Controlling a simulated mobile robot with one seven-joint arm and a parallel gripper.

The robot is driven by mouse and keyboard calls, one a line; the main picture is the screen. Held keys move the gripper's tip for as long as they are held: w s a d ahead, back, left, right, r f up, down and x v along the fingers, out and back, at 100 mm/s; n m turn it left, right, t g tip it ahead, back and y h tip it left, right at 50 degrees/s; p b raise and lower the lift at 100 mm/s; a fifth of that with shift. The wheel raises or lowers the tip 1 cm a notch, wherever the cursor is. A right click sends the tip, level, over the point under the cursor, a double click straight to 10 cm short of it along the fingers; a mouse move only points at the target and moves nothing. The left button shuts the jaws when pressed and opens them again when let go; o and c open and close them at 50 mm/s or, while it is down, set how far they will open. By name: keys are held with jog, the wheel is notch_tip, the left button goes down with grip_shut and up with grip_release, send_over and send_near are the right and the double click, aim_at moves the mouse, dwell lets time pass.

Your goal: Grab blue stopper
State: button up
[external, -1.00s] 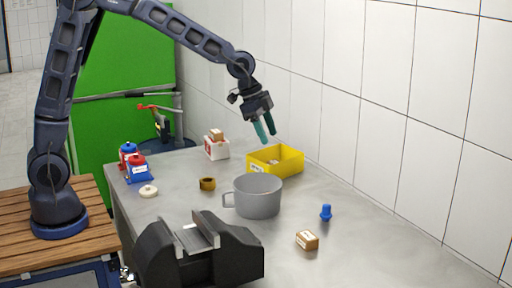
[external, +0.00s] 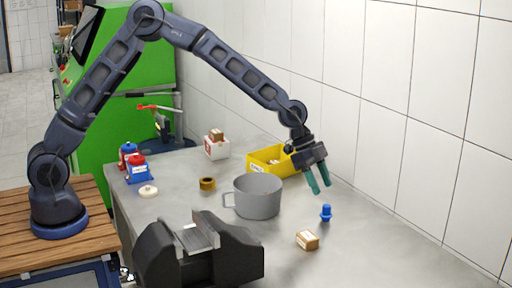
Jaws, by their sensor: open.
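The blue stopper (external: 326,212) stands upright on the grey table, right of the grey pot and behind a small brown box. My gripper (external: 320,187) has two teal fingers pointing down. It is open and empty, and in the picture its fingertips are just above the stopper. They look apart from it, though the exact gap cannot be told from this one view.
A grey pot (external: 257,197) and a yellow bin (external: 265,160) stand left of my gripper. A brown box (external: 307,240) lies in front of the stopper. A black vise (external: 200,252) is at the front. The tiled wall (external: 420,130) rises behind; table right of the stopper is clear.

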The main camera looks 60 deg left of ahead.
aim_at(327, 205)
jog(key=x, duration=0.4)
jog(key=shift+f, duration=0.15)
jog(key=x, duration=0.3)
jog(key=s+x, duration=0.1)
jog(key=shift+w+f, duration=0.15)
jog(key=shift+f, duration=0.15)
jog(key=shift+w+d+f, duration=0.15)
jog(key=shift+d+f, duration=0.05)
jog(key=shift+f, duration=0.1)
jog(key=shift+c, duration=0.2)
jog(key=c, duration=0.8)
